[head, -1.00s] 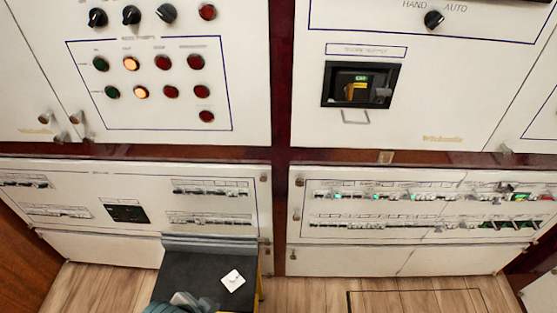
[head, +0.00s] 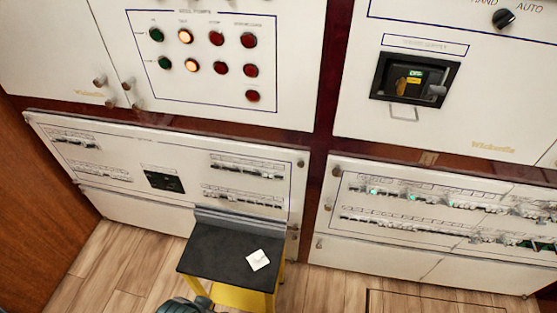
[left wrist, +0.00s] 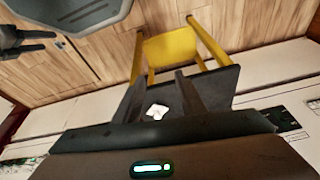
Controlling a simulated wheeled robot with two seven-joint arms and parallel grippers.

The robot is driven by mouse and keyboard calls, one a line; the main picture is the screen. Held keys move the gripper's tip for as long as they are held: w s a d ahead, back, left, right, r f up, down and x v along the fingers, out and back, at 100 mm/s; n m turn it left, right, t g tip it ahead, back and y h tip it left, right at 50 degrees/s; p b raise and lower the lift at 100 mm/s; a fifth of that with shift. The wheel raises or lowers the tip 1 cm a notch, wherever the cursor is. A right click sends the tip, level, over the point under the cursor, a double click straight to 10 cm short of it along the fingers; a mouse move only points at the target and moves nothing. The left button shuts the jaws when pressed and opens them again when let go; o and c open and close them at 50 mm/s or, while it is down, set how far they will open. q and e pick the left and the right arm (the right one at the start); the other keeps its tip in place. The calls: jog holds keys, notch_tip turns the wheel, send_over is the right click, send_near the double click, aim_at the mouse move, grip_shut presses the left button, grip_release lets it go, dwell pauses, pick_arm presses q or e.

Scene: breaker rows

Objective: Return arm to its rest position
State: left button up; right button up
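My left gripper (left wrist: 160,105) shows in the left wrist view as two dark, spread fingers with nothing between them. The black stool top with yellow legs (head: 215,255) is beyond them, with a white square piece (head: 258,260) on it. That piece shows between the fingers (left wrist: 157,112), but I cannot see contact. In the head view only a dark rounded part of my arm shows at the bottom edge, in front of the stool. A dark forked shape (left wrist: 25,42) at the left wrist view's upper left may be my right gripper; its opening is unclear.
White breaker panels (head: 120,210) stand behind the stool, with switch rows and protruding knobs. Upper cabinets carry lamps, a rotary switch and a recessed breaker (head: 415,78). A wooden wall (head: 35,215) closes the left side. Wooden floor (head: 120,265) is clear beside the stool.

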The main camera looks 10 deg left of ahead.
pick_arm(q)
notch_tip(320, 180, down, 18)
jog(key=d, duration=0.2)
jog(key=s+f, duration=0.3)
jog(key=f, duration=0.4)
jog(key=s+f+t, duration=0.1)
jog(key=s+f, duration=0.3)
jog(key=f, duration=0.4)
jog(key=shift+s+f+m+h, duration=0.2)
jog(key=shift+s+m+h, duration=0.1)
jog(key=shift+h, duration=0.1)
jog(key=shift+c, duration=0.7)
pick_arm(e)
jog(key=shift+c, duration=0.9)
jog(key=c, duration=0.5)
pick_arm(q)
jog(key=shift+w, duration=0.1)
pick_arm(e)
jog(key=shift+s+d, duration=0.1)
jog(key=shift+s, duration=0.05)
